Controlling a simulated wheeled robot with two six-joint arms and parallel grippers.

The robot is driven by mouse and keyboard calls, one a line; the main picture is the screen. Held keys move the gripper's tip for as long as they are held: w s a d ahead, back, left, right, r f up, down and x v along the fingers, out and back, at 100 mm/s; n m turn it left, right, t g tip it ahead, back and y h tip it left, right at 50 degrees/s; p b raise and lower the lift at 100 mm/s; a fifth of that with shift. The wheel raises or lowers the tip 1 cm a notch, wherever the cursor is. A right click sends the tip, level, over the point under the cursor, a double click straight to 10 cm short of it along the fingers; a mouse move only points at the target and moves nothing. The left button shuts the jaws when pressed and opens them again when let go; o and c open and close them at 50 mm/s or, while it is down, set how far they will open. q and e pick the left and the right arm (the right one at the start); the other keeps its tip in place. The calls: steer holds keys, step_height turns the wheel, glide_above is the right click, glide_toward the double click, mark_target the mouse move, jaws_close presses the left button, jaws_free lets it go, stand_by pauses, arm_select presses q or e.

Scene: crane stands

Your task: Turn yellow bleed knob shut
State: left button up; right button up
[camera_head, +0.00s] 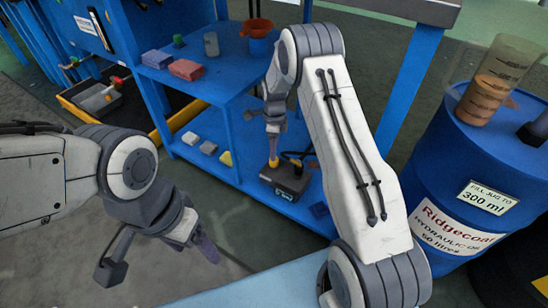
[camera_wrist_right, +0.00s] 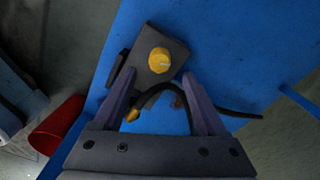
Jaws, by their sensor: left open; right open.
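The yellow bleed knob (camera_wrist_right: 159,61) sits on top of a dark grey box (camera_wrist_right: 150,40) in the right wrist view. In the head view the knob (camera_head: 274,162) shows right under my right gripper (camera_head: 275,140), on the dark box (camera_head: 290,179) on the lower blue shelf. My right gripper (camera_wrist_right: 159,76) is open, its fingertips on either side of the near part of the box, with the knob between and slightly beyond them. I cannot tell whether they touch it. My left gripper (camera_head: 158,260) is open and empty at lower left, away from the box.
Small blocks (camera_head: 208,147) lie on the lower shelf left of the box. A black hose (camera_wrist_right: 235,113) runs beside the box. The upper shelf holds a red block (camera_head: 187,69) and an orange funnel (camera_head: 257,28). A blue oil drum (camera_head: 445,170) with a jug (camera_head: 492,85) stands right.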

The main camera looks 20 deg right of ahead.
step_height(320, 180, down, 6)
steer(key=b, duration=0.3)
steer(key=shift+r, duration=0.2)
